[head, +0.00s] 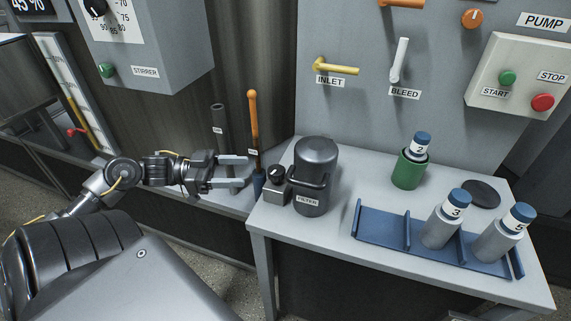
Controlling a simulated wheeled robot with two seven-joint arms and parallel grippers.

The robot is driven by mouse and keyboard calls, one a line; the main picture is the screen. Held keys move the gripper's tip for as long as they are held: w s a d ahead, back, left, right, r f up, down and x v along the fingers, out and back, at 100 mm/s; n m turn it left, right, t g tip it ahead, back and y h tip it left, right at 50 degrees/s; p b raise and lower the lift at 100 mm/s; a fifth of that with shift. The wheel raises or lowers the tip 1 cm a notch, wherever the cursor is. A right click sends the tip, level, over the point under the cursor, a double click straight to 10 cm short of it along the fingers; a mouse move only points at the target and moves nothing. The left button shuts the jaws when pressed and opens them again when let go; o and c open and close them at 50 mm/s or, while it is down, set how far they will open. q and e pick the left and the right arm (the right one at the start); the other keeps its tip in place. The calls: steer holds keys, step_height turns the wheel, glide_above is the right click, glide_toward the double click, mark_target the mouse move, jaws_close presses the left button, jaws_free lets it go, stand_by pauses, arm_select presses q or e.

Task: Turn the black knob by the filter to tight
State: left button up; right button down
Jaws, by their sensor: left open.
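The black knob (277,173) sits on top of a small grey box (278,194) at the left edge of the table. Beside it stands the dark grey filter canister (316,170), with a handle and a FILTER label on its front. My left gripper (246,173) reaches in from the left with its fingers pointing right. It is open, nothing is seen between its fingers, and its tips are a little left of the knob, apart from it. The knob's pointer setting is too small to read. My right gripper is not in view.
An orange-handled rod (254,120) and a dark grey rod (218,125) stand upright close to the left gripper. To the right are a green cup (409,171) with a bottle and a blue rack (377,230) with bottles. The table front (330,235) is clear.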

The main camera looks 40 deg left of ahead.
mark_target(276, 169)
arm_select(q)
steer(key=x, duration=1)
steer(key=shift+d, duration=0.15)
steer(key=shift+c, duration=0.4)
steer(key=c, duration=0.9)
